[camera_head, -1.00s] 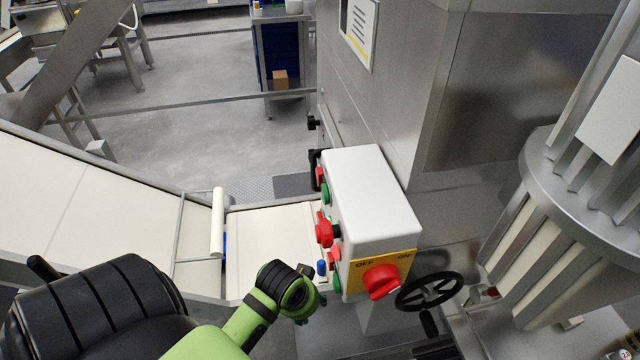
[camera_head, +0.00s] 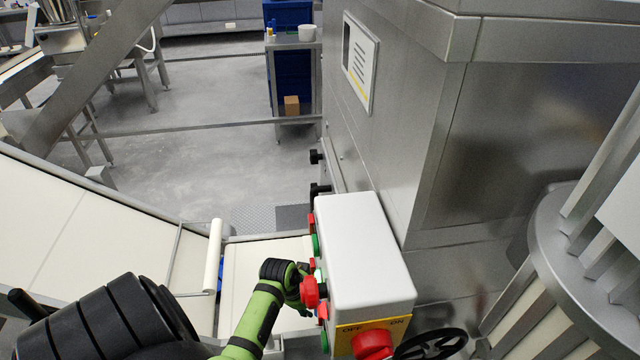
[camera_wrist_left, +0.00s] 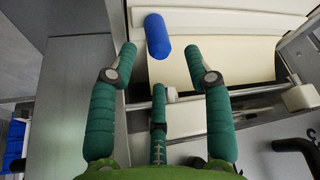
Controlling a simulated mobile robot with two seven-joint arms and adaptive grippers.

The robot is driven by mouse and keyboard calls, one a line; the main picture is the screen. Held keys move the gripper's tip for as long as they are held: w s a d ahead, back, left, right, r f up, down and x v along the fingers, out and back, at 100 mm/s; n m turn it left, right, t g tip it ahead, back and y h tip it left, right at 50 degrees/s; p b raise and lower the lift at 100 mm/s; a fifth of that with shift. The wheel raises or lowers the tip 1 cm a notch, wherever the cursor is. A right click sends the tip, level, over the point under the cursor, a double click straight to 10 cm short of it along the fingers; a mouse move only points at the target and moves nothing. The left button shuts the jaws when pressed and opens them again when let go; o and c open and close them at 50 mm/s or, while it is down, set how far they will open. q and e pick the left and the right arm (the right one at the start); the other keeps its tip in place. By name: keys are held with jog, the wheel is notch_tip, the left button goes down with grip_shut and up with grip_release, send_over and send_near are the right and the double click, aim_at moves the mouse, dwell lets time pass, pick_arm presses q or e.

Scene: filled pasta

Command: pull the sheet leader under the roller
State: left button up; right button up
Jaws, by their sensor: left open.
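The cream sheet (camera_head: 240,262) lies on the short flat belt left of the control box in the head view, and its near part shows in the left wrist view (camera_wrist_left: 235,65). A white roller (camera_head: 213,255) stands at the sheet's left side. A blue cylinder (camera_wrist_left: 157,36) lies on or just above the sheet in the wrist view; I cannot tell whether it is attached. My left gripper (camera_wrist_left: 161,55) is open and empty, its teal fingers pointing at the sheet, with the blue cylinder just beyond the fingertips. In the head view the control box partly hides this gripper. My right gripper is not in view.
The white control box (camera_head: 362,250) with red and green knobs stands close to my left wrist. A black handwheel (camera_head: 430,345) is below it. The steel machine housing (camera_head: 390,130) fills the right. A long cream conveyor (camera_head: 60,235) slopes on the left.

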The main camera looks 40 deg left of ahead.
pick_arm(q)
jog(key=x, duration=0.5)
jog(key=shift+s+f, duration=0.1)
jog(key=shift+s, duration=0.1)
grip_shut()
